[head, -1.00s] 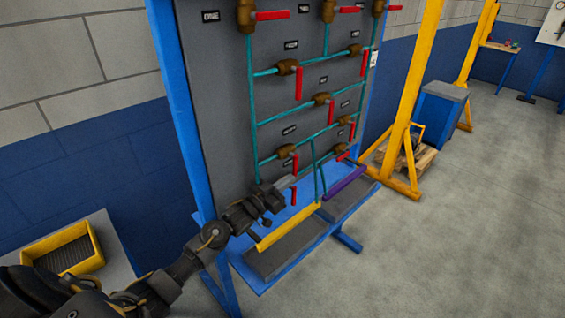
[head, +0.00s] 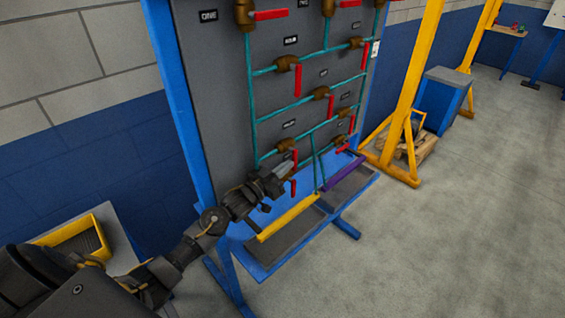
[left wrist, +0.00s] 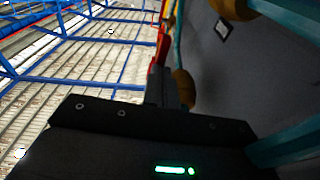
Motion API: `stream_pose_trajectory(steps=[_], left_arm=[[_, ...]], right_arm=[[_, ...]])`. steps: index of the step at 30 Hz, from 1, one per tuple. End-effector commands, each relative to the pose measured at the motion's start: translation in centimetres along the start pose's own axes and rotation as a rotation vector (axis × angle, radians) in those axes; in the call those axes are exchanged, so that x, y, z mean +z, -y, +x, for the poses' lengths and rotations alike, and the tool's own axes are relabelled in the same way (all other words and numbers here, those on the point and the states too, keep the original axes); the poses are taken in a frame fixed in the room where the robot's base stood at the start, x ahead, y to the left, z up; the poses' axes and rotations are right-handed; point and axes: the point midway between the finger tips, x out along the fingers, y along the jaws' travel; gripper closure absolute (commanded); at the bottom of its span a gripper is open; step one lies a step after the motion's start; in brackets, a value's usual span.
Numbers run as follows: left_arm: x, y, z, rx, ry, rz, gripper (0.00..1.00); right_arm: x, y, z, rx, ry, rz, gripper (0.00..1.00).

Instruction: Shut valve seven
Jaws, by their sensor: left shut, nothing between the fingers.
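The grey panel (head: 222,100) carries several brown valves with red lever handles on teal pipes. Most number labels are too small to read, so I cannot tell which valve is seven. My left gripper (head: 287,173) is shut and empty, at the lower-left valve (head: 286,146), just below its brown body. It partly hides that valve's red handle (head: 294,157); a red piece (head: 293,188) shows below the fingers. In the left wrist view the shut fingers (left wrist: 163,80) are close to a red handle (left wrist: 161,46) and a brown body (left wrist: 184,88); contact is unclear. My right gripper is out of view.
A blue ledge (head: 240,228) with a yellow bar (head: 288,218) and a purple bar (head: 343,174) juts out under the panel. A yellow bin (head: 105,240) stands at left. Yellow posts (head: 412,90) stand at right.

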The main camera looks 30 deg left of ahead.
Motion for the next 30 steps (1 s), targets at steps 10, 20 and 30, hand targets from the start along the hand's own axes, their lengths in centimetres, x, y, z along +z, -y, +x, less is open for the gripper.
stream_pose_trajectory(steps=[10, 20, 30], left_arm=[[-6.8, -2.9, -2.3, -0.001, -0.001, 0.000, 1.00], [-10.1, -7.5, -6.3, 0.002, 0.004, -0.001, 1.00], [-11.0, -9.6, -8.1, 0.004, 0.002, 0.000, 1.00]], right_arm=[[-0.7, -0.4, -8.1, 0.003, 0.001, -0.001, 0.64], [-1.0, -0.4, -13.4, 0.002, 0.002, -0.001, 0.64], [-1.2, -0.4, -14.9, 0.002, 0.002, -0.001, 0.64]])
